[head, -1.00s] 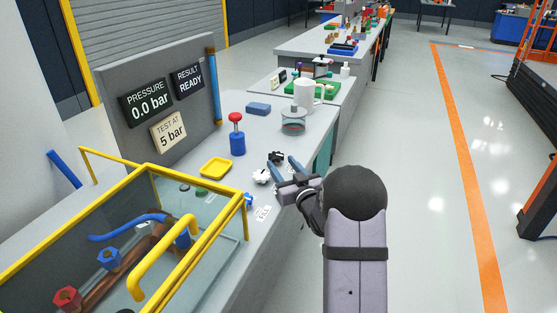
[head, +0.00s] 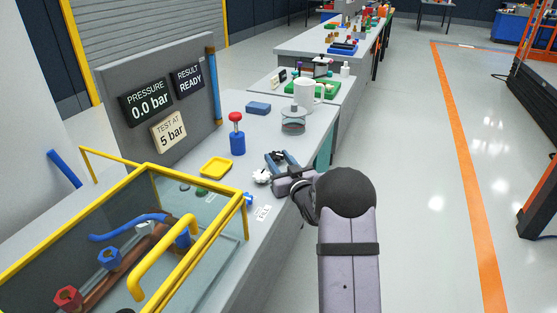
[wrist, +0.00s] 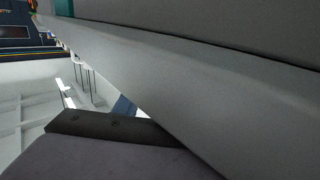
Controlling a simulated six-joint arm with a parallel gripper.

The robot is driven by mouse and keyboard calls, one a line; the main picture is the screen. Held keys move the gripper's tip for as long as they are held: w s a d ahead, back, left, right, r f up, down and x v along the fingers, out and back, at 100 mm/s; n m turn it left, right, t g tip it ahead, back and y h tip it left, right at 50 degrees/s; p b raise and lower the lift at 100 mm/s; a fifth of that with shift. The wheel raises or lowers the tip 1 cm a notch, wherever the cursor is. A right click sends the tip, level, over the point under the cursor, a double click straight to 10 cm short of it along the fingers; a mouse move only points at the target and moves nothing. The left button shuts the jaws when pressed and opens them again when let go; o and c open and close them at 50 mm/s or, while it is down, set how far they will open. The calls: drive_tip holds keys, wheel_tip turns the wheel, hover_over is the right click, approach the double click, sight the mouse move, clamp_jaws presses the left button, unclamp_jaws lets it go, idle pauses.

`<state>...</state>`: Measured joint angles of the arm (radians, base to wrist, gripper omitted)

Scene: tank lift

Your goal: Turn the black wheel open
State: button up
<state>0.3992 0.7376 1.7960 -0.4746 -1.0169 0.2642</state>
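The black wheel (head: 279,156) is at the front edge of the grey bench, in the head view, partly covered by my gripper. My gripper (head: 281,158) has its two blue fingers spread apart, one on each side of the black wheel. Whether they touch it cannot be told. A white wheel (head: 261,177) sits just left of my gripper. The wrist view shows only a bit of a blue finger (wrist: 124,106) beside the bench side; the black wheel is not seen there.
A glass tank with a yellow frame (head: 205,190) stands at the near left. A blue post with a red knob (head: 237,140), a yellow tray (head: 216,167) and a clear vessel (head: 293,122) stand on the bench. The panel (head: 165,100) reads 0.0 bar and READY.

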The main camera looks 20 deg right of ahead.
drive_tip(key=shift+d+n+y, duration=0.15)
drive_tip(key=shift+n+y, duration=0.25)
drive_tip(key=shift+y, duration=0.2)
drive_tip(key=y, duration=0.1)
drive_tip(key=n+y+p, duration=0.1)
drive_tip(key=n+y, duration=0.1)
drive_tip(key=shift+d+g, duration=0.25)
drive_tip(key=shift+g, duration=0.05)
drive_tip(key=n+y, duration=0.1)
drive_tip(key=y, duration=0.1)
drive_tip(key=n+g+y, duration=0.1)
drive_tip(key=y, duration=0.1)
drive_tip(key=shift+w+d+f+n+g+p, duration=0.1)
drive_tip(key=shift+d+n+g+p, duration=0.05)
drive_tip(key=shift+n+g+p, duration=0.2)
drive_tip(key=shift+n+g+y, duration=0.35)
drive_tip(key=shift+n+y, duration=0.2)
drive_tip(key=shift+y, duration=0.25)
drive_tip(key=shift+w+d+n+g+y+b, duration=0.15)
drive_tip(key=shift+n+g+y+b, duration=0.6)
drive_tip(key=shift+y+b, duration=0.25)
drive_tip(key=shift+n+g+y+b, duration=0.45)
drive_tip(key=shift+y, duration=0.15)
drive_tip(key=o, duration=0.8)
